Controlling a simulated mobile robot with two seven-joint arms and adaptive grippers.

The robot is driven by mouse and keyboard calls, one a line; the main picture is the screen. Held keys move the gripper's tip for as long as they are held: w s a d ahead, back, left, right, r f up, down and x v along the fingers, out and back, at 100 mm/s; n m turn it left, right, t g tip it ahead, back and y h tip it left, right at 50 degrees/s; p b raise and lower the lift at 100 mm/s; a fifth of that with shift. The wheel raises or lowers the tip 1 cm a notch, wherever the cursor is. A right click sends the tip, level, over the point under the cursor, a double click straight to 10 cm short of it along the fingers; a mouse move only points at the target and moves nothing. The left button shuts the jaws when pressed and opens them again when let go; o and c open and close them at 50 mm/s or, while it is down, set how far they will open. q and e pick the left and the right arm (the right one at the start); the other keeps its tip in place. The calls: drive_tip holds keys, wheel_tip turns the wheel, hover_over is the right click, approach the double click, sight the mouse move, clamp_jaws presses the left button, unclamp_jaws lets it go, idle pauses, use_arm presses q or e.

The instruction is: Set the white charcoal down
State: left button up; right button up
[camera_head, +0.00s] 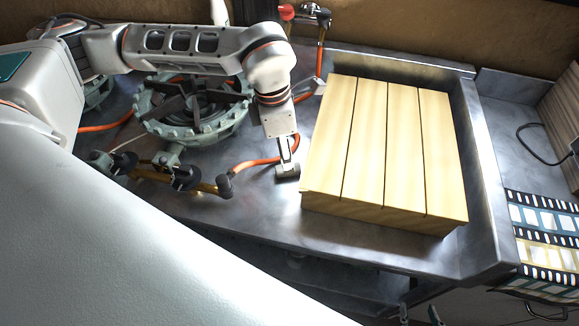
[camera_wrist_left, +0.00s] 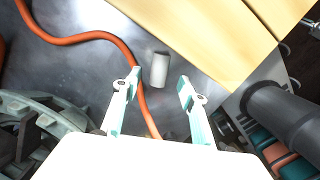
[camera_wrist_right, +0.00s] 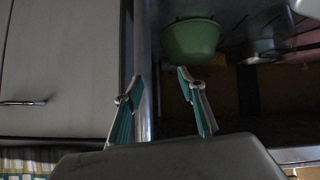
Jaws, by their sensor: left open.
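The white charcoal (camera_wrist_left: 160,69) is a pale, short cylinder on the metal counter in the left wrist view, ahead of the fingertips and in line with the gap between them. It seems clear of both fingers; whether it touches the counter everywhere is hard to tell. My left gripper (camera_wrist_left: 161,78) is open, with nothing visibly held. In the head view the left gripper (camera_head: 287,160) points down beside the wooden box, and the charcoal there is hard to separate from the fingers. My right gripper (camera_wrist_right: 161,75) is open and empty in its wrist view; I cannot make it out in the head view.
The slatted wooden box (camera_head: 385,150) stands just right of the left gripper. An orange hose (camera_head: 250,163) runs left of it, by a round burner (camera_head: 195,125) and gas valves (camera_head: 185,178). A green bowl (camera_wrist_right: 193,42) is ahead of the right gripper, near a cabinet (camera_wrist_right: 60,60).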

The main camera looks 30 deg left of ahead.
use_arm(q)
wheel_tip(320, 180, down, 4)
drive_tip(key=shift+d+f, duration=0.1)
drive_tip(key=shift+f+b, duration=0.3)
drive_tip(key=shift+f, duration=0.1)
drive_tip(key=shift+d, duration=0.1)
clamp_jaws()
drive_tip(key=shift+w, duration=0.1)
drive_tip(key=shift+r, duration=0.2)
wheel_tip(320, 180, up, 20)
drive_tip(key=p, duration=0.2)
drive_tip(key=shift+f, duration=0.2)
use_arm(e)
drive_tip(key=shift+w+a+r, duration=0.1)
drive_tip(key=shift+w+r, duration=0.1)
drive_tip(key=shift+r, duration=0.45)
